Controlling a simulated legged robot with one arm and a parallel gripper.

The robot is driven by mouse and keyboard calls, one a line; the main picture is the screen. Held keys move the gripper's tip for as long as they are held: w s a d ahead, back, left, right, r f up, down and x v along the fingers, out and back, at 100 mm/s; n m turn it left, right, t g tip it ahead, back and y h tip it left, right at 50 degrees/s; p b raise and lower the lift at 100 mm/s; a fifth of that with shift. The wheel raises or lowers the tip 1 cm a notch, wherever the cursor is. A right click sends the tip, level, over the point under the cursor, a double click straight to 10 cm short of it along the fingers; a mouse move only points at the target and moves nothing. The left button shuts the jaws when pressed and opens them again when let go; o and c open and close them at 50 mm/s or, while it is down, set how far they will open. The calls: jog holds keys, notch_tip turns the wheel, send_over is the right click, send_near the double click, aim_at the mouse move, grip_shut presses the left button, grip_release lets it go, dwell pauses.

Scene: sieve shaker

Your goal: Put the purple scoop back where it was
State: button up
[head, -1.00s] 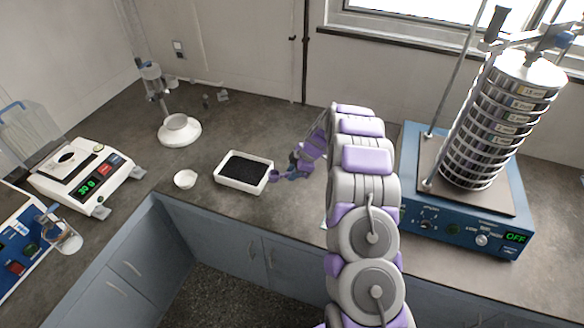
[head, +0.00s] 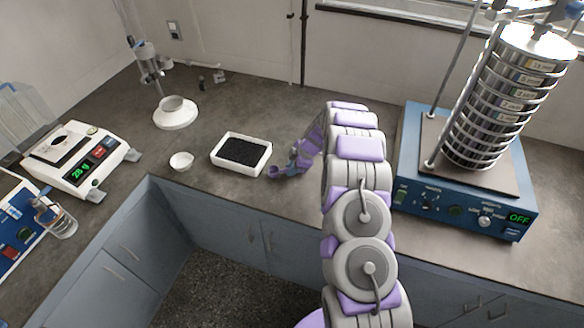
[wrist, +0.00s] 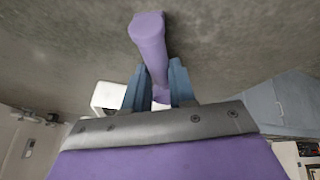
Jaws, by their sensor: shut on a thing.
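The purple scoop (wrist: 149,38) shows in the wrist view between the two blue fingers of my gripper (wrist: 159,88). My gripper is shut on it. In the head view the scoop (head: 276,173) is small, at the left end of my gripper (head: 292,164), low over or on the bench just right of the white tray. I cannot tell whether the scoop touches the bench. My gripper hides part of it.
The white tray of black grains (head: 266,156) and a small white bowl (head: 181,162) stand to the left. A balance (head: 80,160) is further left. The blue sieve shaker (head: 465,212) with its sieve stack (head: 505,100) is at right. Bench behind the tray is mostly clear.

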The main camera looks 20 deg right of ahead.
jog(key=shift+f, duration=0.3)
jog(key=o, duration=1)
